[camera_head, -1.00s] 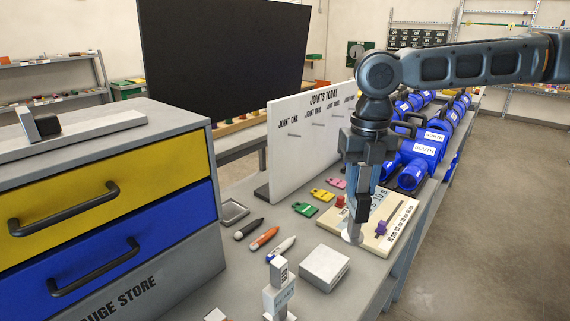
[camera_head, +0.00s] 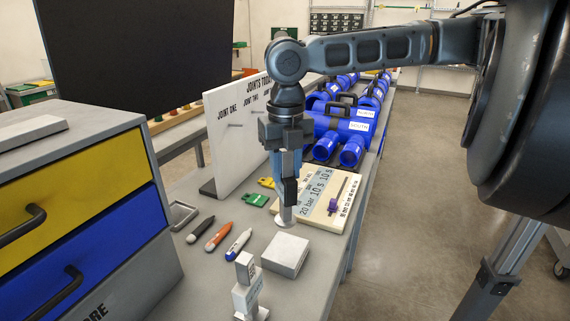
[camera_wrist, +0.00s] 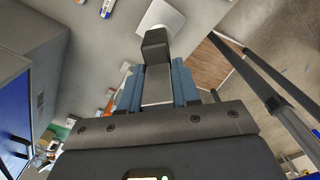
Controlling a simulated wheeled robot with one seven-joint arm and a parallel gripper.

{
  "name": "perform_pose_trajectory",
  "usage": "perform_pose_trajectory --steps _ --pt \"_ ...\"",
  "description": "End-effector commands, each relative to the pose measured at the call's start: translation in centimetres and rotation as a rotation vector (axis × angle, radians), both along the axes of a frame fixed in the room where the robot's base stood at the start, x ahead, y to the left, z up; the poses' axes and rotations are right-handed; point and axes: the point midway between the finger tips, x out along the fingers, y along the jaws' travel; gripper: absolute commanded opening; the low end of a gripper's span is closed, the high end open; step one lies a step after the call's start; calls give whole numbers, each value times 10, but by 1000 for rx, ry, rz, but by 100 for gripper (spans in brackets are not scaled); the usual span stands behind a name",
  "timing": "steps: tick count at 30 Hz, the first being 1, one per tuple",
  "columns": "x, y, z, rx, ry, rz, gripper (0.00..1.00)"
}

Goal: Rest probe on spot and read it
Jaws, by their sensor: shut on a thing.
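My gripper (camera_head: 290,190) is shut on a dark probe with a pale round disc (camera_head: 285,222) at its lower end. In the head view it hangs over the bench beside the left edge of a cream board (camera_head: 343,213). I cannot tell whether the disc touches the bench. In the wrist view the probe's dark end (camera_wrist: 155,42) shows between the fingers. The cream board carries printed writing and a purple slider (camera_head: 334,206). The blue pipe fittings (camera_head: 325,148), labelled NORTH and SOUTH, lie behind. I cannot tell which spot is meant.
A pale square block (camera_head: 285,254) and an upright white device (camera_head: 247,292) stand in front. Several pens, including an orange one (camera_head: 217,237), and green (camera_head: 255,200) and yellow tags lie left. The joints board (camera_head: 222,143) stands behind; a drawer cabinet (camera_head: 90,215) is at left.

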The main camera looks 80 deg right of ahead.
Motion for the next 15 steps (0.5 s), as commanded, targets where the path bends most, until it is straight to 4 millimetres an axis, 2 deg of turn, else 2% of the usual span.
perform_pose_trajectory --steps 1,15 --pt "0 0 -8 1 0 0 0" --pt "0 0 -50 1 0 -1 0"
